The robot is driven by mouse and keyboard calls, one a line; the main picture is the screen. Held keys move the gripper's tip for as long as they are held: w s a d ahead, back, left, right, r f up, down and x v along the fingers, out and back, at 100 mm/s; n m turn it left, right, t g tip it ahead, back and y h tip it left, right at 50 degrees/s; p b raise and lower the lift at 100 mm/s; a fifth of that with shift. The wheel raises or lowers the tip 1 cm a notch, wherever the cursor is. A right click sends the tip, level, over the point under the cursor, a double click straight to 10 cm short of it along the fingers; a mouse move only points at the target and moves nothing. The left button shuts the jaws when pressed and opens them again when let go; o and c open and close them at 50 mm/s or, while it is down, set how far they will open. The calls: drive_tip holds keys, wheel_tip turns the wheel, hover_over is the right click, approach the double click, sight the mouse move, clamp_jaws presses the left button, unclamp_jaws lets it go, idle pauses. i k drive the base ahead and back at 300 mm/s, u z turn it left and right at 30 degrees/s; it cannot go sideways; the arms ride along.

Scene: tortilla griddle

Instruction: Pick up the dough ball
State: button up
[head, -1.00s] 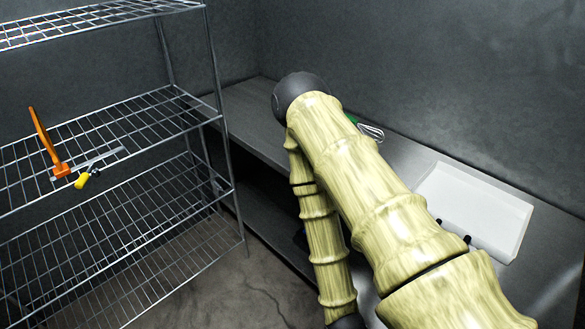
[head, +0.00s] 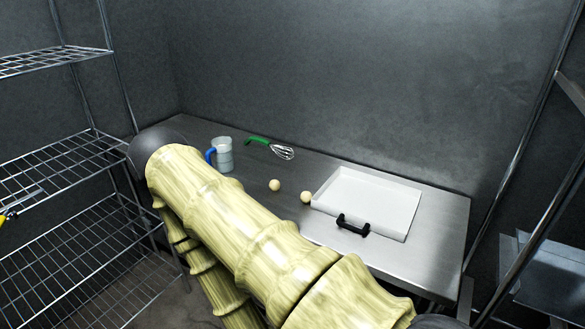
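Two small pale dough balls lie on the metal table (head: 440,225). One dough ball (head: 274,185) sits near the middle of the table, between the jug and the white tray. The other dough ball (head: 306,197) sits right by the left edge of the white tray (head: 375,193); I cannot tell whether it touches it. My arm crosses the lower left of the head view, in front of the table's near edge. My gripper is not visible in this view.
A clear jug with a blue handle (head: 222,155) and a green-handled whisk (head: 270,146) stand and lie further back left. The tray has a black handle (head: 352,225) at its front. Wire shelves (head: 75,200) stand at left, another rack (head: 530,190) at right. The table's right end is clear.

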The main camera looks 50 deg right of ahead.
sight(274, 185)
drive_tip(key=k, duration=0.45)
drive_tip(key=z, duration=0.95)
drive_tip(key=i, duration=0.7)
